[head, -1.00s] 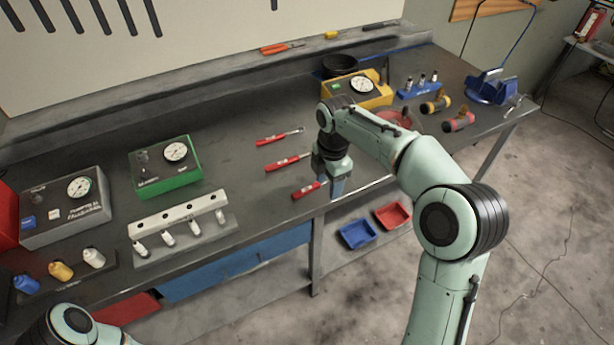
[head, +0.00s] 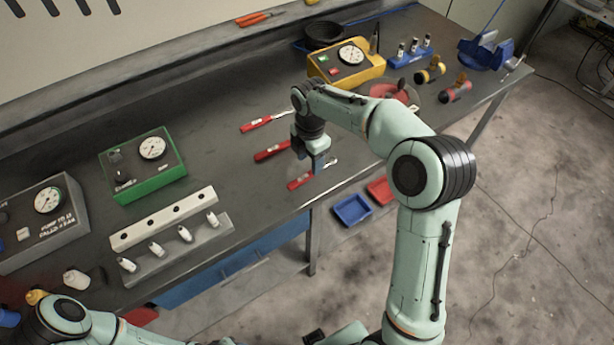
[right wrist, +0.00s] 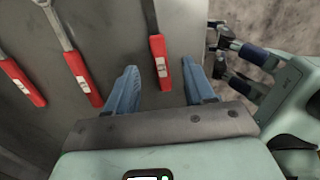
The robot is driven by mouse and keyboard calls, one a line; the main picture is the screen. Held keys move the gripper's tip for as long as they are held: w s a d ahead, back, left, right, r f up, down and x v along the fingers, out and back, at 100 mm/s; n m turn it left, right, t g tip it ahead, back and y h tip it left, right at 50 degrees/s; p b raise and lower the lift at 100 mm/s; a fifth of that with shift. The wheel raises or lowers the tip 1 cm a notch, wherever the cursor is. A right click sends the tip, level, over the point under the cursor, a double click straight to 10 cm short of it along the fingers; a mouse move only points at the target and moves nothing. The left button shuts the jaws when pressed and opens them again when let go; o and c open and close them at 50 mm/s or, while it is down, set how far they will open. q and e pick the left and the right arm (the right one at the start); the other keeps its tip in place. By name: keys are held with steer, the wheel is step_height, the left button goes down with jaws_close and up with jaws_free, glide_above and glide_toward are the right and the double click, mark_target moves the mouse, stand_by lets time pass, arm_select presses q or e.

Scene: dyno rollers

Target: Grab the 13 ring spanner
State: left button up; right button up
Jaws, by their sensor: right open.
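Three red-handled spanners lie side by side on the bench: a back one (head: 262,122), a middle one (head: 271,150) and a front one (head: 299,183). Their size marks are too small to read, so I cannot tell which is the 13. My right gripper (head: 316,166) is over the front spanner and hides part of it and the middle one's end. In the right wrist view its blue fingers (right wrist: 163,84) are apart, with the front spanner's red handle (right wrist: 160,62) between them; nothing is gripped. A dark part at the head view's bottom edge may be my left gripper.
The bench's front edge (head: 268,226) runs close to the front spanner. A white socket rail (head: 163,218) and green gauge box (head: 145,170) stand left, a yellow gauge box (head: 345,65) behind. Blue (head: 352,209) and red (head: 379,190) trays sit below.

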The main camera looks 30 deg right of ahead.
mark_target(310, 173)
steer(key=f, duration=0.5)
steer(key=shift+w+d+f, duration=0.1)
steer(key=shift+d, duration=0.15)
jaws_close()
steer(key=shift+r, duration=0.2)
